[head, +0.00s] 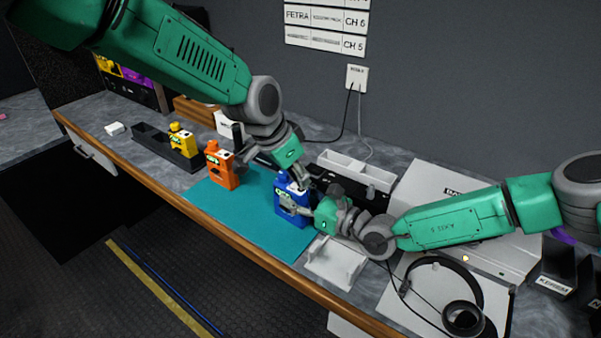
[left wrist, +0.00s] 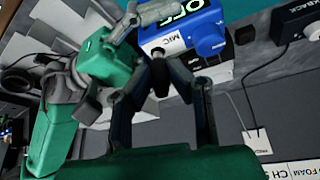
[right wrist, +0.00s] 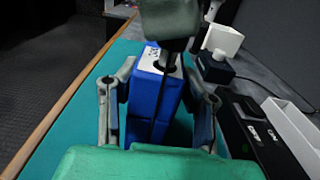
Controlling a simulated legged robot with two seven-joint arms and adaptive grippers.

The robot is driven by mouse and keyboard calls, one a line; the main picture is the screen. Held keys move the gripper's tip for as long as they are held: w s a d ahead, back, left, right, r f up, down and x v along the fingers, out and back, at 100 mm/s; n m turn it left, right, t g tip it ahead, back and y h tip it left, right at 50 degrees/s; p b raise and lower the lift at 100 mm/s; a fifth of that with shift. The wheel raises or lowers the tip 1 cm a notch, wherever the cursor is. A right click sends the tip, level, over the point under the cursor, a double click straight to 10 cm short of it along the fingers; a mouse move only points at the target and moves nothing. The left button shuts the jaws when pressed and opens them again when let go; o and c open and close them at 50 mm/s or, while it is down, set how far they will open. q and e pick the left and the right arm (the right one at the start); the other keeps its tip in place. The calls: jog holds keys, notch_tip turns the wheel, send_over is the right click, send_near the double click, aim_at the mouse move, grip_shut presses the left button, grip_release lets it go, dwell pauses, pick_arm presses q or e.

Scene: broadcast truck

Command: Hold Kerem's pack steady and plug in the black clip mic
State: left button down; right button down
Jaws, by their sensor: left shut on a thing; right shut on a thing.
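A blue pack (head: 292,205) stands upright at the right part of the teal mat. In the left wrist view its blue body (left wrist: 212,40) shows a lit OFF display and a MIC label. My right gripper (head: 300,211) is shut on the pack from the side; in the right wrist view its fingers flank the blue body (right wrist: 155,95). My left gripper (head: 298,184) is above the pack's top, shut on a small black piece (left wrist: 160,82), apparently the clip mic's plug. It is right at the MIC end; I cannot tell whether it is in the socket.
The teal mat (head: 235,205) also bears an orange pack (head: 222,168). A yellow pack (head: 181,141) stands in a dark tray at left. A white holder (head: 335,262), headphones (head: 462,318) and a bin marked KEREM (head: 556,278) are to the right. The wooden front edge (head: 250,258) is close.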

pick_arm(q)
jog(key=shift+f, duration=0.65)
pick_arm(e)
jog(key=shift+s+f, duration=0.2)
jog(key=shift+f, duration=0.15)
pick_arm(q)
jog(key=c, duration=1.4)
grip_release()
jog(key=v, duration=1.1)
jog(key=shift+s+a+r, duration=0.15)
jog(key=shift+a+r, duration=0.05)
jog(key=shift+r, duration=0.1)
pick_arm(e)
jog(key=c, duration=1)
grip_release()
jog(key=shift+w, duration=0.1)
jog(key=shift+o, duration=0.2)
jog(key=shift+w+r, duration=0.1)
